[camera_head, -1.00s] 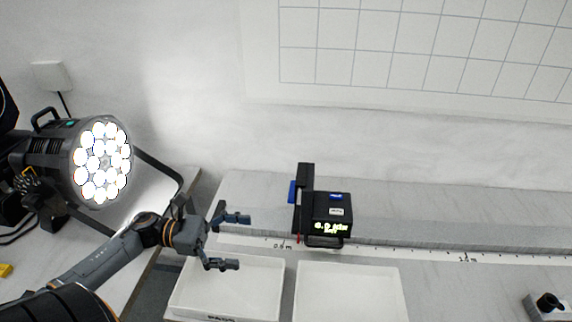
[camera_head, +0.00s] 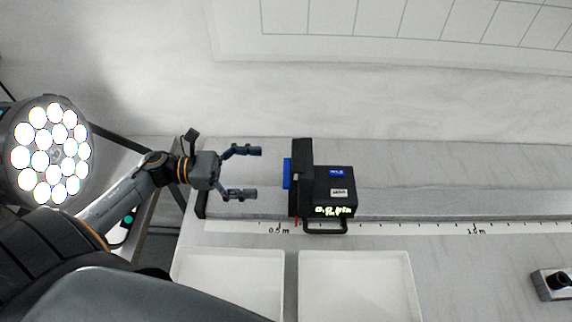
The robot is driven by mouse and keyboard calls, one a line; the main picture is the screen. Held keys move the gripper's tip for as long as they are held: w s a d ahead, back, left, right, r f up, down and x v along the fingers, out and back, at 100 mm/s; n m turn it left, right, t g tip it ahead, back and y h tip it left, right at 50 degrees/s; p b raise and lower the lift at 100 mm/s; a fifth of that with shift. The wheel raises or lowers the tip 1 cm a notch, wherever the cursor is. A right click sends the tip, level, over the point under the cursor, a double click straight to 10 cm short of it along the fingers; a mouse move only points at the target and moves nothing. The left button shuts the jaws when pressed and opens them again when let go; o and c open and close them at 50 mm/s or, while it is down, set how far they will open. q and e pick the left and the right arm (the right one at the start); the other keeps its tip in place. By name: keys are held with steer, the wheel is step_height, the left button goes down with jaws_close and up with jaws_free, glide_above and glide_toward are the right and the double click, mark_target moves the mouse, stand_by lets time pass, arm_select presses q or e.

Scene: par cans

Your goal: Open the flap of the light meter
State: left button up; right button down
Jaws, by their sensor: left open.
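The light meter (camera_head: 333,190) is a black box with a lit display on its front edge and a handle below it. It sits at the rail above the ruler strip, right of my left gripper. A black upright plate, the flap (camera_head: 302,178), stands on its left side, with a blue tab (camera_head: 287,173) sticking out to the left. The flap appears to cover the meter's left face. My left gripper (camera_head: 250,172) is open and empty, its two fingers pointing right toward the blue tab, with a small gap between. My right gripper is not in view.
A lit par can (camera_head: 50,150) stands at the left. Two white trays (camera_head: 230,284) lie in front of the ruler strip (camera_head: 400,228). A small device with a black knob (camera_head: 556,283) is at the lower right. The rail right of the meter is clear.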

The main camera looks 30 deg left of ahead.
mark_target(286, 171)
arm_select(q)
steer(key=p+x, duration=0.1)
steer(key=x, duration=0.6)
steer(key=shift+w+p, duration=0.1)
steer(key=shift+p, duration=0.25)
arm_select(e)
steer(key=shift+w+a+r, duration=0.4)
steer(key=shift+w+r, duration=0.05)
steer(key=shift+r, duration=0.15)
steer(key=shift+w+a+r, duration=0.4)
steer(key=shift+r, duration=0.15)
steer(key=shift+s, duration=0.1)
